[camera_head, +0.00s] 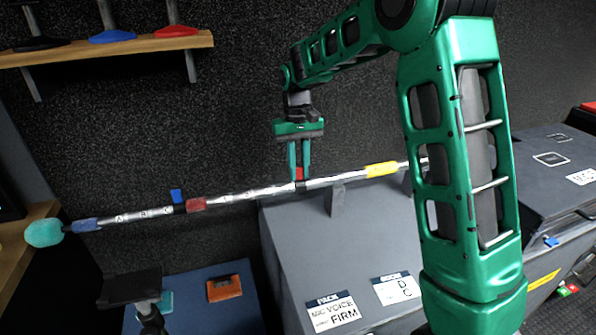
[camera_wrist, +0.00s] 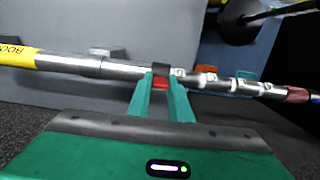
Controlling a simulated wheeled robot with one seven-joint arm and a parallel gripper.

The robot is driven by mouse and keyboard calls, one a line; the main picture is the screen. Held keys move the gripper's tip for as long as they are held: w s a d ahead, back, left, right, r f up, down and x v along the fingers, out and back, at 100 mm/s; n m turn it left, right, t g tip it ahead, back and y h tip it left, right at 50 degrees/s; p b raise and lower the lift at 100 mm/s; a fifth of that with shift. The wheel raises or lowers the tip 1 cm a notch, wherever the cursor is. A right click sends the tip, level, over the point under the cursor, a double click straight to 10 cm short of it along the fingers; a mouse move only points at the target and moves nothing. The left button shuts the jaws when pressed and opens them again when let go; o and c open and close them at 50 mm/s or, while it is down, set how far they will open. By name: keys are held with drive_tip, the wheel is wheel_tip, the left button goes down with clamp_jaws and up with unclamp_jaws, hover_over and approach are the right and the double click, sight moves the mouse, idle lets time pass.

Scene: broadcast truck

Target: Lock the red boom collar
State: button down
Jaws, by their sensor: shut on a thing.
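A silver boom pole (camera_head: 245,195) runs across the head view, rising to the right. A black collar (camera_wrist: 161,69) with a red lever (camera_wrist: 160,83) sits on its middle section; the lever also shows in the head view (camera_head: 299,173). My gripper (camera_head: 299,176) comes down on the pole from above. Its fingers (camera_wrist: 160,80) are shut on the red lever, which shows between the tips. The fingers hide part of the collar, so its lock state is unclear. A second black collar further left has an upright blue lever (camera_head: 176,195).
A teal foam microphone (camera_head: 44,233) is at the pole's left end; a yellow grip (camera_head: 381,169) is to the right. A grey support (camera_head: 337,198) stands under the pole on a grey case (camera_head: 300,260). A wooden shelf (camera_head: 110,48) hangs at upper left.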

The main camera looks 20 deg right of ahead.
drive_tip(key=c, duration=1.6)
unclamp_jaws()
drive_tip(key=shift+r, duration=0.1)
drive_tip(key=r, duration=0.3)
drive_tip(key=w+r, duration=0.1)
drive_tip(key=r, duration=0.6)
drive_tip(key=shift+w+r, duration=0.25)
